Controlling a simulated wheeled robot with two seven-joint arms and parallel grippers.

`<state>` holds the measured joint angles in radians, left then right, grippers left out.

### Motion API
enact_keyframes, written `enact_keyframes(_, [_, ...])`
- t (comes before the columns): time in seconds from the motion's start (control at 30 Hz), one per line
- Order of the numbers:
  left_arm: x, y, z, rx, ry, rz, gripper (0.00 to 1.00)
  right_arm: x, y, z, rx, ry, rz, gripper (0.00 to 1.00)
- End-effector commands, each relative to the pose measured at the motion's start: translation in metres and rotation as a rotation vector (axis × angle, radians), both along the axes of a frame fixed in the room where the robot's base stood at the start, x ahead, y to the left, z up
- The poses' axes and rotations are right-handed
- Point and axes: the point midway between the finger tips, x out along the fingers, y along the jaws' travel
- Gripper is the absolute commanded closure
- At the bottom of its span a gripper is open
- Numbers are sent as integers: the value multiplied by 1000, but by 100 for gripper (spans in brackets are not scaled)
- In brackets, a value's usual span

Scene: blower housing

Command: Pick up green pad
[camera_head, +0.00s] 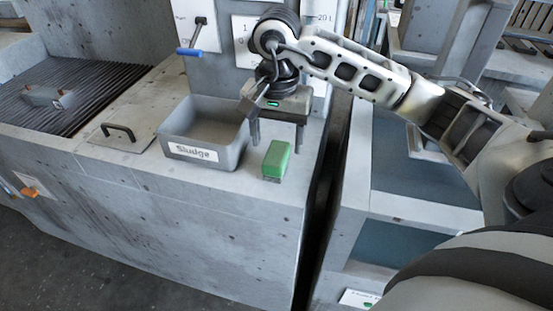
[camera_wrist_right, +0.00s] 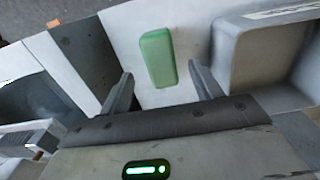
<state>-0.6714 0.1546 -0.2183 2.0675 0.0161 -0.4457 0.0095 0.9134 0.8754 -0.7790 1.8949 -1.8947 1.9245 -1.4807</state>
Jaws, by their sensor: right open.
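The green pad (camera_head: 276,160) lies on the grey concrete counter near its front right corner, just right of the Sludge bin. It also shows in the right wrist view (camera_wrist_right: 158,57), ahead of the fingers and roughly between their lines. My right gripper (camera_head: 277,140) hangs above the counter behind the pad, fingers pointing down. It is open and empty, with the two fingers wide apart in the right wrist view (camera_wrist_right: 162,88). No contact with the pad shows. My left gripper does not show in either view.
The grey Sludge bin (camera_head: 207,152) stands left of the pad and close to the right gripper; its wall (camera_wrist_right: 222,55) is near one finger in the wrist view. A dark gap separates the counter from the cabinet at right. A lid with a handle (camera_head: 119,132) lies left.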

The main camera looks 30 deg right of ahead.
Motion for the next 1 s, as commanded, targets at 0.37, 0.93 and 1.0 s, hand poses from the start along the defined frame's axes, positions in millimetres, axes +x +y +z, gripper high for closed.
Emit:
enact_keyframes(0.37, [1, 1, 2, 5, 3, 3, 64, 0, 1, -45, 1, 2, 0, 36])
enact_keyframes(0.93, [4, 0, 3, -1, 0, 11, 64, 1, 1, -45, 1, 0, 0, 87])
enact_keyframes(1.0, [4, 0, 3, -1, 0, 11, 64, 1, 1, -45, 1, 0, 0, 87])
